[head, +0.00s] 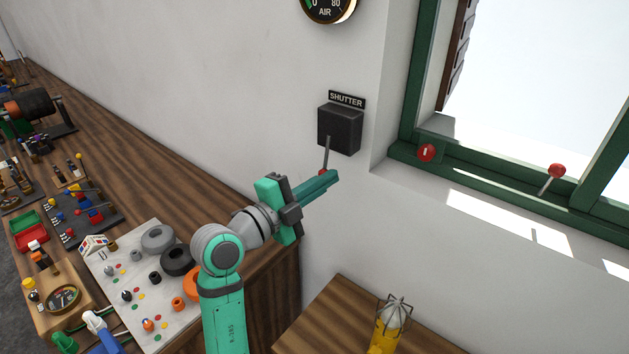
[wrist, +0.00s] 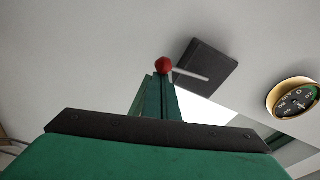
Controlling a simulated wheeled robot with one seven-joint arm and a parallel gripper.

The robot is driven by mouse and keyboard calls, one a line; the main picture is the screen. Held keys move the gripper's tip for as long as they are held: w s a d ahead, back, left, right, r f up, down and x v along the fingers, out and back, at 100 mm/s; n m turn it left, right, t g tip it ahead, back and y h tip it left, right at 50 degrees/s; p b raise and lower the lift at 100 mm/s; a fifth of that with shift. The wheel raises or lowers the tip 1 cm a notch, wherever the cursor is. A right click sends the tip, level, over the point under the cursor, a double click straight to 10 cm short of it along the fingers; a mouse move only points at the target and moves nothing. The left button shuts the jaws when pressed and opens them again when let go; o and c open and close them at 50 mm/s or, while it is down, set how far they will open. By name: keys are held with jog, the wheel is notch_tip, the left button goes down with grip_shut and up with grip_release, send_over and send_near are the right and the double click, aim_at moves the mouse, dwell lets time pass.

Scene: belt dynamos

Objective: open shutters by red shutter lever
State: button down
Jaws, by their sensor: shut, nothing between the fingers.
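The shutter lever's black box (head: 340,129) is on the wall under a "SHUTTER" sign (head: 347,99). Its grey rod (head: 327,153) hangs down from the box, and its red knob (head: 323,173) is mostly hidden behind my fingers in the head view. In the wrist view the red knob (wrist: 163,65) shows at the fingertips, with the rod running right to the black box (wrist: 207,67). My gripper (head: 334,177) is shut and empty, with its green fingers at the knob. I cannot tell whether they touch it. Part of a dark shutter (head: 457,50) shows at the window's upper left.
A green window frame (head: 408,152) with a red knob (head: 426,153) and a red-knobbed handle (head: 556,171) is to the right. A round AIR gauge (head: 328,8) hangs above. A wooden bench (head: 150,190) with many parts lies left; a yellow bottle (head: 388,325) stands on a lower wooden top.

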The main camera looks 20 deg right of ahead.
jog(key=shift+w+a, duration=0.15)
jog(key=shift+w, duration=0.05)
dwell(0.5)
